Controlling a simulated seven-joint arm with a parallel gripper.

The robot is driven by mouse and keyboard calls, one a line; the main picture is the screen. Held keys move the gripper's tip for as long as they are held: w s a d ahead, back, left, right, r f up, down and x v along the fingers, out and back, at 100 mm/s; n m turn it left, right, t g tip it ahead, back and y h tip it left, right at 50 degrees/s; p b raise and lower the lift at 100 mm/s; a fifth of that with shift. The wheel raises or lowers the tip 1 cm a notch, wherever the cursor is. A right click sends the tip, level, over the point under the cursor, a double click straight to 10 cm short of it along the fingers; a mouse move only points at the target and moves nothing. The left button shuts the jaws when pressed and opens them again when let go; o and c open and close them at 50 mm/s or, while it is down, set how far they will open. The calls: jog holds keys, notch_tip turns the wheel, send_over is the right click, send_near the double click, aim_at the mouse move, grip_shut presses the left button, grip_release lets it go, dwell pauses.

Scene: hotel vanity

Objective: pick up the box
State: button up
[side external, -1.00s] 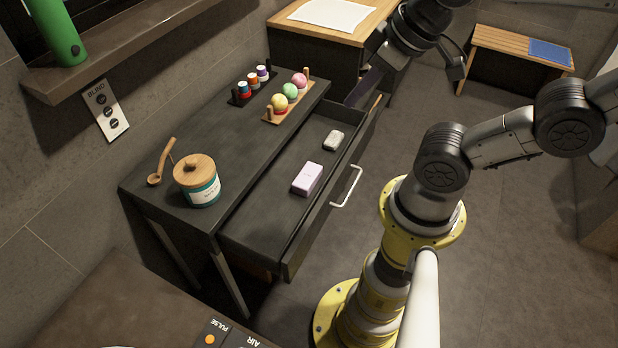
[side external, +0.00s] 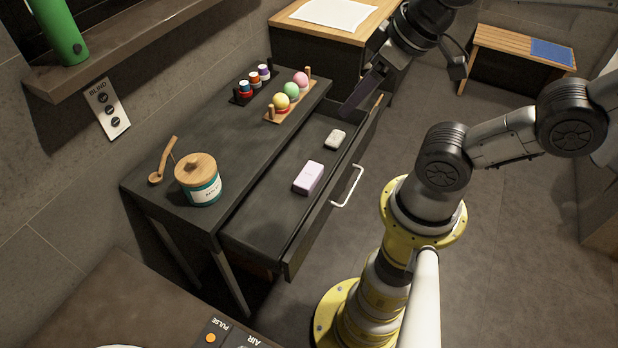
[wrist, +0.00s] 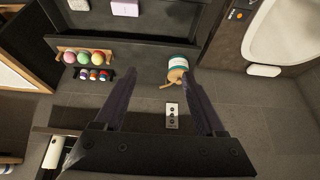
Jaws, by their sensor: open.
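A pale lilac box (side external: 309,178) lies in the open drawer (side external: 262,222) of the dark vanity. It also shows at the top edge of the wrist view (wrist: 125,8), partly cut off. A smaller whitish bar (side external: 335,140) lies farther back in the same drawer and shows in the wrist view (wrist: 79,4). My gripper (side external: 356,101) is above the far end of the drawer in the side view, apart from the box. In the wrist view its two dark fingers (wrist: 160,74) are spread with nothing between them.
On the vanity top stand a teal jar (side external: 202,182) with a wooden lid, a wooden scoop (side external: 163,163), a tray of coloured balls (side external: 291,91) and a rack of small bottles (side external: 254,82). A green bottle (side external: 58,32) stands on the wall shelf.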

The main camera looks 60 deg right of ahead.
jog(key=o, duration=0.4)
jog(key=shift+c, duration=0.2)
